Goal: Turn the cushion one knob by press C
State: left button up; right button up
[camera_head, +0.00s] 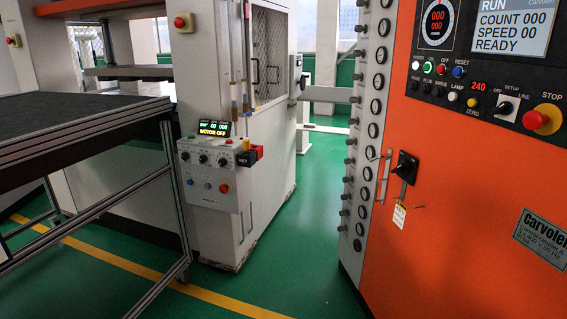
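A white control box (208,176) stands left of centre on a pale machine. It has a row of black knobs (203,159) under a small lit display (214,128) that reads MOTOR OFF. Below the knobs are coloured buttons, including a blue one and a red one. An orange press (460,215) at the right has a grey side strip with a column of round gauges (373,130) and small knobs (350,160) along its edge. The labels are too small to read, so I cannot tell which knob is cushion one. Neither gripper is in view.
A black-topped table with a metal frame (165,190) fills the left side. The orange press carries a SETUP/LINE switch (508,107), a red stop button (535,120) and a door handle (405,167). Green floor (300,250) is clear between the machines.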

aim_at(356, 53)
jog(key=i, duration=2.4)
